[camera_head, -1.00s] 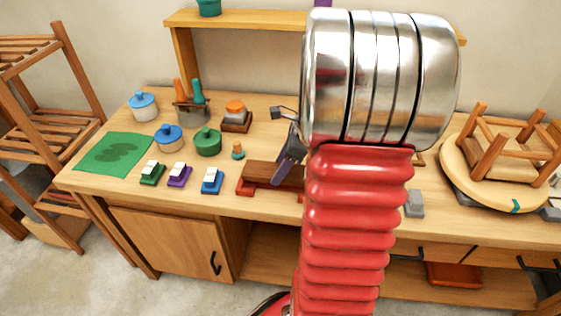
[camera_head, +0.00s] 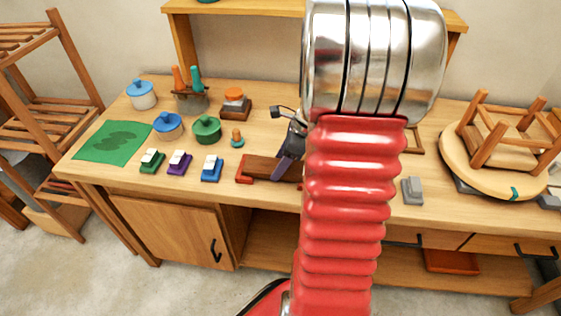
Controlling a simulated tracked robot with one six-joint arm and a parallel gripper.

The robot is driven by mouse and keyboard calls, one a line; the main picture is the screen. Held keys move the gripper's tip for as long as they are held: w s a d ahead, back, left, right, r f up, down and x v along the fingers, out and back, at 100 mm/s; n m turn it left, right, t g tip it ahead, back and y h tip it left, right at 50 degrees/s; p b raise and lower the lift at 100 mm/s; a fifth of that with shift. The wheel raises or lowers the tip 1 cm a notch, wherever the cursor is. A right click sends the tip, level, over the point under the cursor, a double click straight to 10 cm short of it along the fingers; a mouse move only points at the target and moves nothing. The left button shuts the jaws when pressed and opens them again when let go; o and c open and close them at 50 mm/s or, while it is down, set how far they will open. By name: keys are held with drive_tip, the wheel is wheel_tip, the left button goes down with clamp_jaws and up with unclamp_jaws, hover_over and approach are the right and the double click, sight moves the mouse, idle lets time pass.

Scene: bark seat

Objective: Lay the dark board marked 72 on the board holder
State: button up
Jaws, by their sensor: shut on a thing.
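The dark brown board (camera_head: 262,167) lies low over the red board holder (camera_head: 243,177) on the workbench; its right part is hidden behind my gripper and arm. No number can be read on it from here. The holder's red left end shows beside the board. I cannot tell whether the board rests fully on the holder. My gripper (camera_head: 283,171) is at the board, its finger slanting down across the front, shut on the board. Part of the gripper is hidden behind my arm.
Left of the holder stand blue (camera_head: 211,169), purple (camera_head: 179,162) and green (camera_head: 152,160) blocks, with pots (camera_head: 207,130) behind. A small peg (camera_head: 237,138) is close by. A grey block (camera_head: 412,190) and an upturned stool (camera_head: 500,150) are right. My arm hides the bench middle.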

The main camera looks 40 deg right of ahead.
drive_tip(key=shift+f, duration=0.2)
idle(0.6)
drive_tip(key=o, duration=1.2)
drive_tip(key=shift+o, duration=0.7)
drive_tip(key=shift+o, duration=1.2)
drive_tip(key=shift+r, duration=3.5)
